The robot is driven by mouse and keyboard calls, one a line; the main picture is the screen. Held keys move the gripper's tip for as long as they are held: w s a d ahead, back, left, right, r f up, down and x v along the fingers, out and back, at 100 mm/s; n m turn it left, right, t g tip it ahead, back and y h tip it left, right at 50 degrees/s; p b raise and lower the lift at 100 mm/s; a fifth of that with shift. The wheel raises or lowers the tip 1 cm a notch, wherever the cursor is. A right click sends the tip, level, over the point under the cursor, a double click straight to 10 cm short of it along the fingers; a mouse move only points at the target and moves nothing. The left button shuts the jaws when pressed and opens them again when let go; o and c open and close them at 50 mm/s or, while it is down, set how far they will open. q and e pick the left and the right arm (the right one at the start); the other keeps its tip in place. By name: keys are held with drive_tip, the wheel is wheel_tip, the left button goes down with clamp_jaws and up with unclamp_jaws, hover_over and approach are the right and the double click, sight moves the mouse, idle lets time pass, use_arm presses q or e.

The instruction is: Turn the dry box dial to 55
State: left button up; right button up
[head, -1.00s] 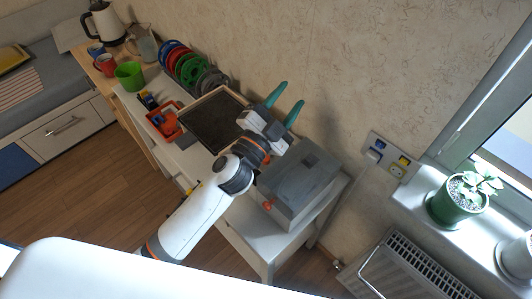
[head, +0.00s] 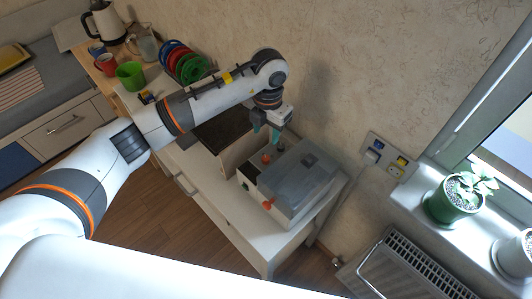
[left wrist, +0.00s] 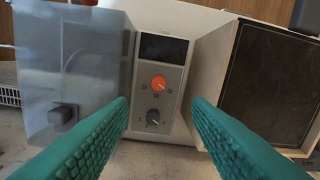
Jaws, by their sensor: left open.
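The dry box (head: 300,180) is a grey box with a smoky lid, standing on the white bench. In the left wrist view its control panel (left wrist: 176,120) carries a dark display (left wrist: 163,48), an orange dial (left wrist: 158,83) and a dark grey knob (left wrist: 153,116). The dial marks are too small to read, and the display shows no readable number. My left gripper (head: 272,136) hangs over the panel side of the box; in the left wrist view its teal fingers (left wrist: 160,108) are open, spread either side of the panel, with nothing between them. My right gripper is out of view.
The grey lid (left wrist: 78,70) with a latch knob (left wrist: 62,115) lies left of the panel in the left wrist view. A framed dark panel (left wrist: 268,85) stands to its right. The wall rises close behind the box.

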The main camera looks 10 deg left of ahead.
sight(266, 158)
use_arm(q)
wheel_tip(266, 158, down, 10)
drive_tip(key=p, duration=0.3)
drive_tip(key=shift+f, duration=0.65)
clamp_jaws()
drive_tip(key=shift+w+f+m+b, duration=0.1)
drive_tip(key=shift+m+b, duration=0.6)
drive_tip(key=shift+b, duration=0.05)
drive_tip(key=m+b, duration=0.8)
drive_tip(key=b, duration=0.2)
drive_tip(key=shift+f, duration=0.1)
drive_tip(key=shift+r+m+b, duration=0.25)
drive_tip(key=shift+m+b, duration=1.05)
